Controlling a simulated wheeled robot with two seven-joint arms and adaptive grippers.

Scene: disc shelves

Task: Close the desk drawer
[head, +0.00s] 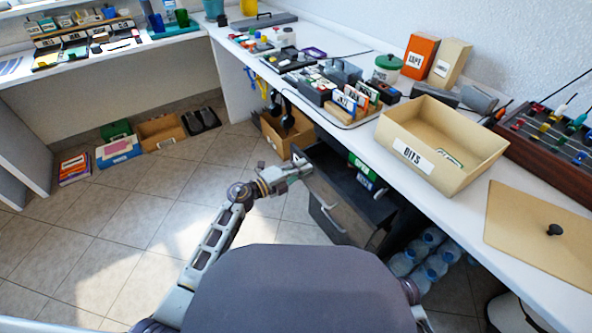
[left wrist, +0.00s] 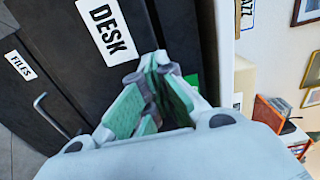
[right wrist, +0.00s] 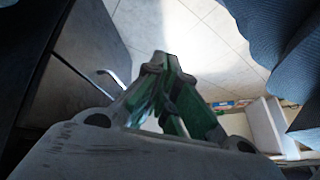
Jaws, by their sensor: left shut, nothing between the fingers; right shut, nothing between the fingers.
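The desk drawer (head: 337,203) stands pulled out under the long white counter, with its dark inside showing from above. A dark face with a DESK label (left wrist: 108,30) fills much of the left wrist view. My left gripper (head: 300,162) is shut and empty at the far end of the drawer front. Its fingertips (left wrist: 160,66) are close to the dark face; I cannot tell whether they touch. My right gripper (right wrist: 160,62) is shut and empty, near a dark panel with a metal handle (right wrist: 108,80). It is hidden in the head view.
A FILES label (left wrist: 20,65) marks another front beside the DESK one. A cardboard box (head: 287,133) stands beyond the drawer, and water bottles (head: 427,258) stand on its near side. A BITS tray (head: 462,125) sits on the counter above.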

